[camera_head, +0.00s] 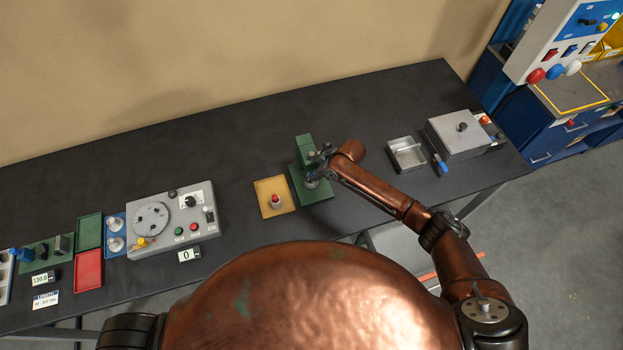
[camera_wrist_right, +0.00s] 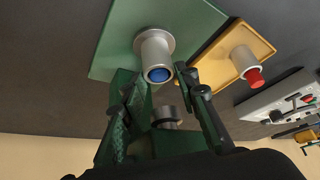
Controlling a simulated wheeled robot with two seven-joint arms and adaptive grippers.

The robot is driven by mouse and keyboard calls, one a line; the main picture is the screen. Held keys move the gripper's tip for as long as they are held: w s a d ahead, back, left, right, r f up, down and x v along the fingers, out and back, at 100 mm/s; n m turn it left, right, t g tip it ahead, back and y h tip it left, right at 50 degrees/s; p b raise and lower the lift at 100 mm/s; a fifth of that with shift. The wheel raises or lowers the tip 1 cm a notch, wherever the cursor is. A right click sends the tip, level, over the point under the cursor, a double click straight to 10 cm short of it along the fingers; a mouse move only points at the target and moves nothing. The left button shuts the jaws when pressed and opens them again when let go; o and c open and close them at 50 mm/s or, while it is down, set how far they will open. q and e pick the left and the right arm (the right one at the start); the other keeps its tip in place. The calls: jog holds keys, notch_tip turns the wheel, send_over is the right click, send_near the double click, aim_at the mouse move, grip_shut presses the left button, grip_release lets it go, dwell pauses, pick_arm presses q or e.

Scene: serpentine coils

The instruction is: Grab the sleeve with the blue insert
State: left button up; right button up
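The sleeve with the blue insert (camera_wrist_right: 155,55) is a pale grey flanged cylinder on a green plate (camera_wrist_right: 112,48). Its blue end faces the wrist camera. My right gripper (camera_wrist_right: 158,84) is open, its two fingers apart, with the sleeve just past the fingertips and roughly between them. Contact cannot be told. In the head view my right gripper (camera_head: 317,166) is over the green press-like fixture (camera_head: 304,147) and hides much of the sleeve. A second sleeve, with a red insert (camera_wrist_right: 246,65), stands on a yellow tray (camera_wrist_right: 223,54). My left gripper is in neither view.
The green fixture's post stands close behind my right gripper. The yellow tray (camera_head: 263,187) is just left of it. A grey control box (camera_head: 150,243) is farther left. A metal tray (camera_head: 394,153) and a grey box (camera_head: 445,150) stand to the right. The table's back is clear.

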grip_shut()
jog(key=shift+r, duration=0.1)
